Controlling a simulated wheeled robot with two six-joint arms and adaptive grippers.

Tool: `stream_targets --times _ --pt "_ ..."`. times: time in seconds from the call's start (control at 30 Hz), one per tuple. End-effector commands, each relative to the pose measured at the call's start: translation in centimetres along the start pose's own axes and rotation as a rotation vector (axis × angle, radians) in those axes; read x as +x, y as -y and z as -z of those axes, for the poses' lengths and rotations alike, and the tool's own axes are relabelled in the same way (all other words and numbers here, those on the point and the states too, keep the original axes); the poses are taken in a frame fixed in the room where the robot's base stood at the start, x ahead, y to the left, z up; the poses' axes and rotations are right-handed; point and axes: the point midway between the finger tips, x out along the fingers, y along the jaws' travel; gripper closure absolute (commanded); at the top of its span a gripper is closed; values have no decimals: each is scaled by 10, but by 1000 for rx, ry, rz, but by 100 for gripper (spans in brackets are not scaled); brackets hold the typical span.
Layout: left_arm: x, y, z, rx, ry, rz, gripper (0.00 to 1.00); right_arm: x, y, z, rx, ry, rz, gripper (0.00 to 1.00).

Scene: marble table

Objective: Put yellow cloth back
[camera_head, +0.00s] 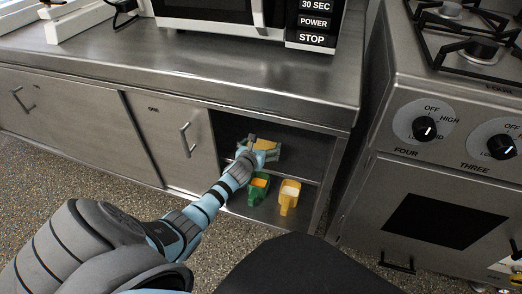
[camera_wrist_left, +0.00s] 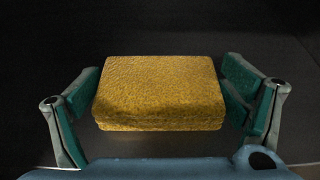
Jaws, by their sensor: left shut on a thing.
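The yellow cloth (camera_wrist_left: 158,92) looks like a thick, rough-textured block. In the left wrist view it sits between the two green-padded fingers of my left gripper (camera_wrist_left: 160,105), which is shut on it. In the head view my left gripper (camera_head: 256,146) reaches into the open cabinet, at the height of the inner shelf (camera_head: 308,167). The cloth (camera_head: 272,152) shows there, partly covered by the gripper. I cannot tell whether the cloth touches the shelf. My right gripper is not in view.
A green container (camera_head: 257,190) and a yellow container (camera_head: 289,196) stand on the cabinet's lower level, below my gripper. The sliding door (camera_head: 172,140) is to the left. A microwave (camera_head: 240,20) stands on the counter, and a stove (camera_head: 440,150) is at the right.

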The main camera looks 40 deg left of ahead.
Motion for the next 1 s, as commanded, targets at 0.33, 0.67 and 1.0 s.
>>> stream_targets --times 0.33,0.67,1.0 --pt "1 0 1 0 1 1 41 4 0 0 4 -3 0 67" --pt "2 0 5 -1 1 1 0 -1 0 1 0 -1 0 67" --pt "2 0 5 0 1 0 0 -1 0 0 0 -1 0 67"
